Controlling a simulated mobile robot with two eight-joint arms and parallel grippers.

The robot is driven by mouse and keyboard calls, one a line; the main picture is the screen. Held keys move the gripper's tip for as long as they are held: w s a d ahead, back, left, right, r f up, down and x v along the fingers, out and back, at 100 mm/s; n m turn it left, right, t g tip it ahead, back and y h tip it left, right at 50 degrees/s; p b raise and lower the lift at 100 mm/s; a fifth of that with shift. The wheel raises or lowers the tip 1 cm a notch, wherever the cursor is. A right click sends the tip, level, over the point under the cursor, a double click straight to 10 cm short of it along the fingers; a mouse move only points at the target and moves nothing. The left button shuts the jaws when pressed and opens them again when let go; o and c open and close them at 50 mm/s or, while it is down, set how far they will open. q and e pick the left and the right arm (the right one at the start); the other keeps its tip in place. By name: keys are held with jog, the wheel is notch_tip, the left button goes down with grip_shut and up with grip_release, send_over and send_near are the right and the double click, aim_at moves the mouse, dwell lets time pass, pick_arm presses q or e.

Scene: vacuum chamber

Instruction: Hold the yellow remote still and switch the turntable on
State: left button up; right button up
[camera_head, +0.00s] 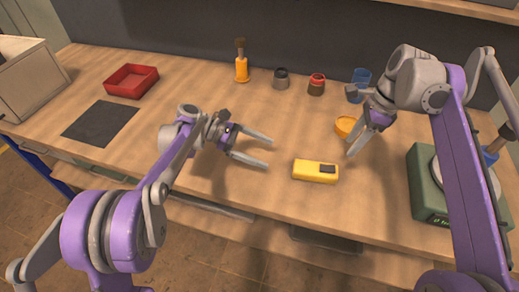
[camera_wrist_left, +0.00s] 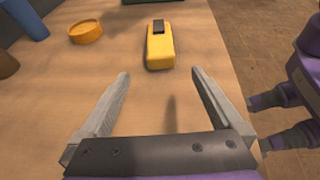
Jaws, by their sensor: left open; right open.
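The yellow remote (camera_head: 308,171) lies flat near the table's front edge, its dark panel at the right end. It also shows in the left wrist view (camera_wrist_left: 158,52), beyond the fingertips. My left gripper (camera_head: 269,153) is open and empty, to the left of the remote, its fingers pointing toward it without touching. The turntable (camera_head: 424,174) is a green box with a pale round plate at the right; my right arm hides part of it. My right gripper (camera_head: 361,139) is open above the table, behind and right of the remote, beside an orange round dish (camera_head: 344,127).
A red tray (camera_head: 131,81) and dark mat (camera_head: 100,123) lie at the left. An orange-based brush (camera_head: 241,68), a grey jar (camera_head: 281,79), a red-topped jar (camera_head: 316,85) and a blue cup (camera_head: 361,77) stand at the back. Bare tabletop surrounds the remote.

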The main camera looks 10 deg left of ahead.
aim_at(296, 165)
pick_arm(q)
jog(key=x, duration=1)
jog(key=shift+d+f, duration=0.1)
jog(key=shift+d, duration=0.05)
grip_shut()
pick_arm(e)
jog(key=shift+c, duration=1)
jog(key=a+r+h, duration=0.3)
jog(key=a+r, duration=0.1)
jog(key=shift+a+r+h, duration=0.25)
jog(key=shift+r+h, duration=0.05)
jog(key=shift+r, duration=0.1)
grip_shut()
jog(key=shift+r, duration=0.3)
